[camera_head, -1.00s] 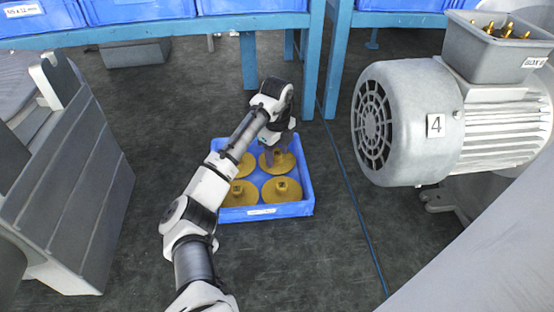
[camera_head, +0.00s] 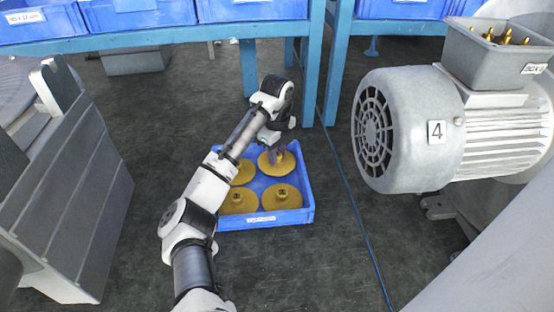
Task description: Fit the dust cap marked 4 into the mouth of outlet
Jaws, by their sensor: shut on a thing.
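Several yellow round caps with raised hubs lie in a blue tray (camera_head: 308,214) on the floor. My gripper (camera_head: 276,153) is over the tray's back right part, shut on the hub of the back right cap (camera_head: 277,164). This cap looks slightly raised. The fingers and wrist hide part of it, and I can read no number on any cap. The other caps are back left (camera_head: 243,173), front left (camera_head: 239,201) and front right (camera_head: 282,197). I cannot make out an outlet mouth.
A blue bench frame (camera_head: 310,80) with blue bins (camera_head: 250,10) stands behind the tray. A slatted grey housing (camera_head: 75,190) is at the left. A grey box (camera_head: 500,55) with brass fittings tops the motor. A thin blue cable (camera_head: 360,215) crosses the open floor.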

